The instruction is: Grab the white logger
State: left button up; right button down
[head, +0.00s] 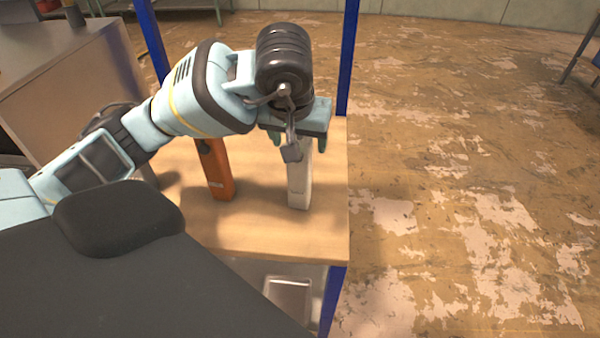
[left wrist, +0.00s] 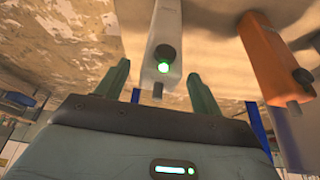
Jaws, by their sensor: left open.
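The white logger (head: 299,182) stands upright near the right edge of the wooden shelf, its upper part hidden by my left gripper in the head view. In the left wrist view the white logger (left wrist: 165,30) shows a dark round knob and a lit green light. My left gripper (head: 293,140) is above it, pointing down. In the left wrist view its two green fingers (left wrist: 160,90) are apart, one on each side of the logger's top end. I cannot tell whether they touch it. My right gripper is not in view.
An orange logger-like device (head: 216,172) stands left of the white one; it also shows in the left wrist view (left wrist: 272,55). The wooden shelf (head: 265,235) has blue posts (head: 348,60). A lower shelf holds a pale object (head: 288,293). Worn floor lies open to the right.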

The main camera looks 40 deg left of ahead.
aim_at(300, 174)
pick_arm(q)
jog(key=x, duration=0.2)
jog(key=shift+w+a+f, duration=0.15)
jog(key=shift+w+f, duration=0.05)
jog(key=shift+f, duration=0.1)
jog(key=shift+w+f, duration=0.15)
jog(key=shift+f, duration=0.3)
jog(key=c, duration=0.6)
grip_shut()
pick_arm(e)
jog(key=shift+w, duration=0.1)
